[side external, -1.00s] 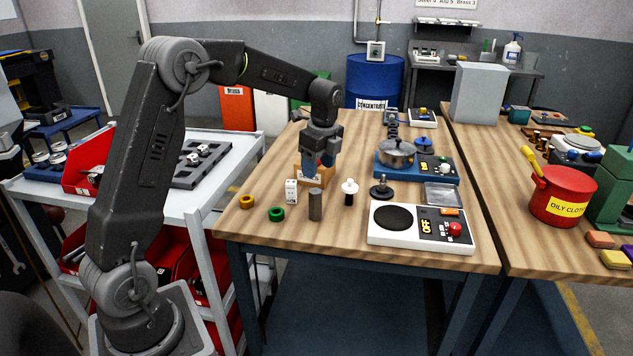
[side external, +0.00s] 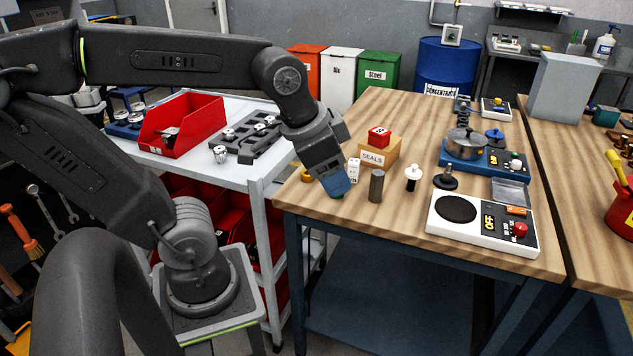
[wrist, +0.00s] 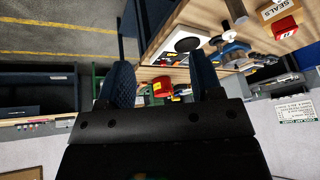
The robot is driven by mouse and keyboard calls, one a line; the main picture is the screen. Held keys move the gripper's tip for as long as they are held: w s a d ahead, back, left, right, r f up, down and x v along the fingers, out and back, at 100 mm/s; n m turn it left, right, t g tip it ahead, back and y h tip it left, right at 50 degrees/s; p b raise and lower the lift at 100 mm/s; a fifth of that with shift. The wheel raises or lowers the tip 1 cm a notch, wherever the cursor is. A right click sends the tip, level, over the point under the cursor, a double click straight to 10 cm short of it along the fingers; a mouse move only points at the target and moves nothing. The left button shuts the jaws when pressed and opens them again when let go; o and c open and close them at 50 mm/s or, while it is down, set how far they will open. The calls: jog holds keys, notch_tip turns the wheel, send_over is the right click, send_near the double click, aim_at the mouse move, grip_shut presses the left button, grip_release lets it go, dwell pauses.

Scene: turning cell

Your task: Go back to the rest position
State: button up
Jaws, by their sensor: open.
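My gripper (side external: 337,184) points down at the front left edge of the wooden table (side external: 400,240) in the side view. It hides part of the tabletop there. In the wrist view its two blue fingers (wrist: 162,80) stand wide apart with nothing held between them. A red block (side external: 379,137) with a white label rests on the SEALS box (side external: 374,155), behind and right of my gripper and apart from it. The block also shows in the wrist view (wrist: 284,28), upper right. No marker of a rest position shows.
A white block (side external: 354,170), a grey cylinder (side external: 376,186) and a white-topped plunger (side external: 413,177) stand close to my gripper's right. A white hotplate unit (side external: 483,225) lies farther right. The white cart (side external: 235,170) with a red bin (side external: 181,125) is left.

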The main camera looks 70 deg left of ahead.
jog(key=s+n, duration=0.1)
jog(key=s+d+f, duration=0.1)
jog(key=s, duration=0.1)
jog(key=shift+f+n+t, duration=0.15)
jog(key=shift+n+t, duration=0.15)
jog(key=shift+n, duration=0.1)
